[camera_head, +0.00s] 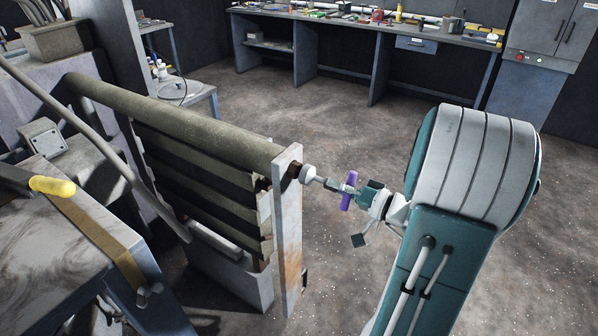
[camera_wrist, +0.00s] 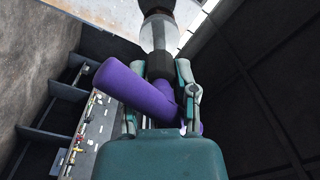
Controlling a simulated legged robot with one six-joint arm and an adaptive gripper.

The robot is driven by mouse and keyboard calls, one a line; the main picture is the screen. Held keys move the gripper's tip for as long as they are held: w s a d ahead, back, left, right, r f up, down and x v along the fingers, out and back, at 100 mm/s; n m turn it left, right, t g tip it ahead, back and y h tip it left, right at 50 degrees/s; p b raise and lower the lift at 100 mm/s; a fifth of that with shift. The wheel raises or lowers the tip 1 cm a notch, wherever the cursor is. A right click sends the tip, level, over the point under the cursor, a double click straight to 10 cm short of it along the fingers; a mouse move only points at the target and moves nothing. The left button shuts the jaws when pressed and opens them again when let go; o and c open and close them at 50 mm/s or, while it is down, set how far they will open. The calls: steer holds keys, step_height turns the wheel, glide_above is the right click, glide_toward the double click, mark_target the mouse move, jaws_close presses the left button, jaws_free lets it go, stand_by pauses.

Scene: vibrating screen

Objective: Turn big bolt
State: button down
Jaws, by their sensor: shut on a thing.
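My gripper (camera_head: 364,191) is shut on a purple-handled tool (camera_head: 349,190), whose handle sits crosswise between the teal fingers in the wrist view (camera_wrist: 133,88). The tool's grey and dark shaft runs left to a pale round end piece (camera_head: 308,174) at the top of an upright end plate (camera_head: 288,230). This end piece appears to be against the dark bolt area (camera_head: 292,169) on the plate. The bolt itself is mostly hidden by it. In the wrist view, the dark shaft (camera_wrist: 159,66) leads up to a pale cylinder (camera_wrist: 158,32).
The screen machine's long round bar (camera_head: 175,118) and slatted side lie left of the plate. A workbench (camera_head: 370,38) with tools stands at the back. Floor around my arm is clear.

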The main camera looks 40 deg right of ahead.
steer(key=shift+x, duration=1.2)
steer(key=m, duration=0.4)
steer(key=shift+f+m, duration=0.1)
steer(key=shift+m, duration=0.3)
steer(key=m, duration=1.5)
steer(key=shift+m, duration=0.3)
steer(key=shift+v, duration=2.45)
